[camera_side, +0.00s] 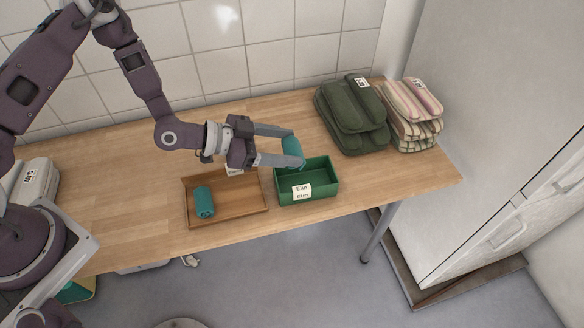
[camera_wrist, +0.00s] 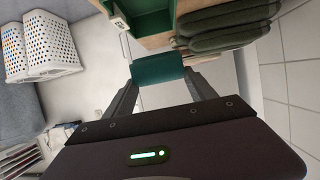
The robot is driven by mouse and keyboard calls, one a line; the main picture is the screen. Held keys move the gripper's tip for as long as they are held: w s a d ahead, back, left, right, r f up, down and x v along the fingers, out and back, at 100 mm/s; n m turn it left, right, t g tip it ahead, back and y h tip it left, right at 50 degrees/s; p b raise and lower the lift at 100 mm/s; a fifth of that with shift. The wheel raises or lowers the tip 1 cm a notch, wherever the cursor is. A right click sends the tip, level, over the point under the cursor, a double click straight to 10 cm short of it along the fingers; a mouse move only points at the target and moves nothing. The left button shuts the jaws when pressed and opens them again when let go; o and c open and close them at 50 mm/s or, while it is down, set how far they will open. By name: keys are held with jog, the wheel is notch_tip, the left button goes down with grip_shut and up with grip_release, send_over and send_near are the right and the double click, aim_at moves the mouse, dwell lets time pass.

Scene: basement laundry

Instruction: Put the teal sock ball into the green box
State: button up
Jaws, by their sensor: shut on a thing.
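A teal sock ball (camera_side: 291,147) is between the fingertips of my gripper (camera_side: 292,149), which is shut on it. It is held at the back left of the green box (camera_side: 325,190), by the rim; I cannot tell how high above the box it is. In the wrist view the held teal sock ball (camera_wrist: 158,69) spans both fingers, and part of the green box (camera_wrist: 150,18) shows beyond it. A second teal sock ball (camera_side: 204,202) lies in the left part of the wooden tray (camera_side: 240,207). The green box's visible inside looks empty, and its front has a white label.
Folded dark green cloth (camera_side: 352,115) and striped cloth (camera_side: 412,115) stand in piles behind and right of the box. A white stacked item (camera_side: 36,182) is at the table's left end. The wooden table (camera_side: 120,205) is clear left of the tray.

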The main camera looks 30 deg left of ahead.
notch_tip(320, 180, down, 5)
jog(key=shift+f, duration=0.2)
jog(key=shift+f, duration=0.4)
jog(key=o, duration=1.4)
